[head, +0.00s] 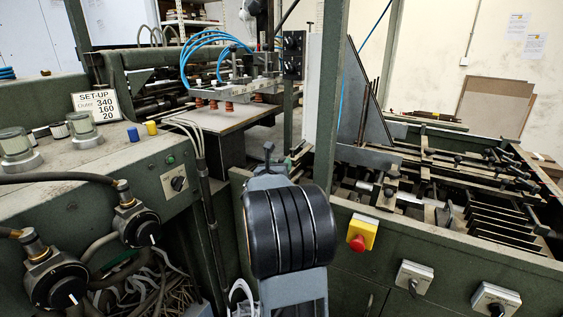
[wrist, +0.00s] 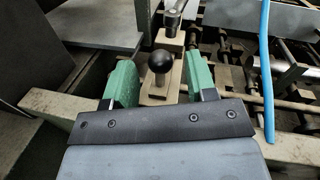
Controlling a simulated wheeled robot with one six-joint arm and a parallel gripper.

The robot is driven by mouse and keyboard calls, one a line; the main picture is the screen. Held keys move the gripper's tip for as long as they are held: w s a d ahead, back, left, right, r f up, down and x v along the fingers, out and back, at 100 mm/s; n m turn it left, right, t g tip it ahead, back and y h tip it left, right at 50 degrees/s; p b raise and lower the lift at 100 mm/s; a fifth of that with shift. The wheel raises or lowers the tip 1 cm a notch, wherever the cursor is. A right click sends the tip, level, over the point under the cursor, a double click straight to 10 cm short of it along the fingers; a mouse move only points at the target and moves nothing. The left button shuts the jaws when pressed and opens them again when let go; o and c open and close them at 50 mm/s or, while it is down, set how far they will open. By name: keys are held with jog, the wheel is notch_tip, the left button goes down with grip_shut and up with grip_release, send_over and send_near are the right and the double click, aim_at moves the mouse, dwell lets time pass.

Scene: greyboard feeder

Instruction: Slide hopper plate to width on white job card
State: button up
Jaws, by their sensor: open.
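The white job card (head: 96,106) stands on the left console in the head view and reads SET-UP, Outer, 340, 160, 20. A tall grey plate with a sloping edge (head: 362,105), which looks like the hopper plate, stands upright right of centre. In the wrist view my gripper (wrist: 161,65) is open, with its green fingers either side of a black ball knob (wrist: 160,61). The knob stands on a pale block (wrist: 158,88). Gaps show on both sides of the knob; I cannot tell its depth against the fingertips. My arm hides most of the gripper in the head view.
A blue hose (wrist: 267,70) hangs close to the right of my gripper in the wrist view. Metal rods and bars lie beyond the knob. In the head view, a red stop button (head: 357,243) sits on the front rail and a suction-cup head (head: 230,90) stands behind.

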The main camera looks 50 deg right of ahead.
jog(key=shift+x, duration=1.25)
jog(key=shift+c, duration=0.3)
grip_shut()
